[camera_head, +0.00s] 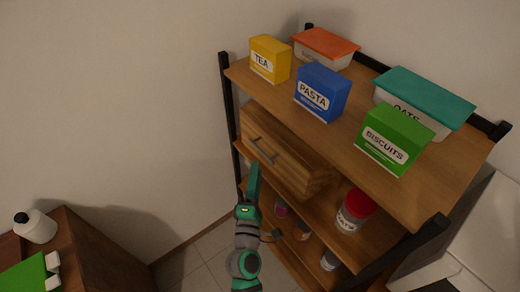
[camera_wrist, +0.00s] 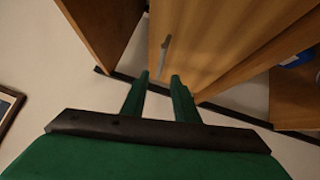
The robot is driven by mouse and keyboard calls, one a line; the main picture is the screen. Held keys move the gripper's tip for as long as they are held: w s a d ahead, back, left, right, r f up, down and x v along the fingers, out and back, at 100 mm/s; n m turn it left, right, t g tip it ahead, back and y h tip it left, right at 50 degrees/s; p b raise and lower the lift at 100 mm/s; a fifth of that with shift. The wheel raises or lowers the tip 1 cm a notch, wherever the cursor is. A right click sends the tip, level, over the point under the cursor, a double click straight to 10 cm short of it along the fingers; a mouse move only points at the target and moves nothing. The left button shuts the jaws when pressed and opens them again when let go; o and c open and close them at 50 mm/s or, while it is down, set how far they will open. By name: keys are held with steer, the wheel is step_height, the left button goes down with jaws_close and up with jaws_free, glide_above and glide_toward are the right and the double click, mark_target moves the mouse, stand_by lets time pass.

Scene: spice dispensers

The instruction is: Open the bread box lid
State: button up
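The bread box (camera_head: 306,176) is a wooden box on the middle shelf in the head view, under the top board. Its front lid (camera_head: 270,149) looks shut and carries a slim grey bar handle (camera_head: 263,150). My gripper (camera_head: 254,168) is just below and left of the handle in the head view. In the wrist view the two green fingers (camera_wrist: 160,78) are apart with nothing held between them. The handle (camera_wrist: 165,45) shows just beyond the gap between the fingertips, against the wooden front (camera_wrist: 205,45). I cannot tell the exact distance to it.
The top board holds a yellow tea box (camera_head: 270,60), a blue pasta box (camera_head: 322,94), a green biscuits box (camera_head: 393,139) and lidded tubs (camera_head: 424,97). A red-capped jar (camera_head: 354,212) stands right of the bread box.

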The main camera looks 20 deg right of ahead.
mark_target(260, 150)
steer(key=x, duration=0.9)
steer(key=shift+w+d, duration=0.1)
steer(key=shift+w, duration=0.05)
jaws_close()
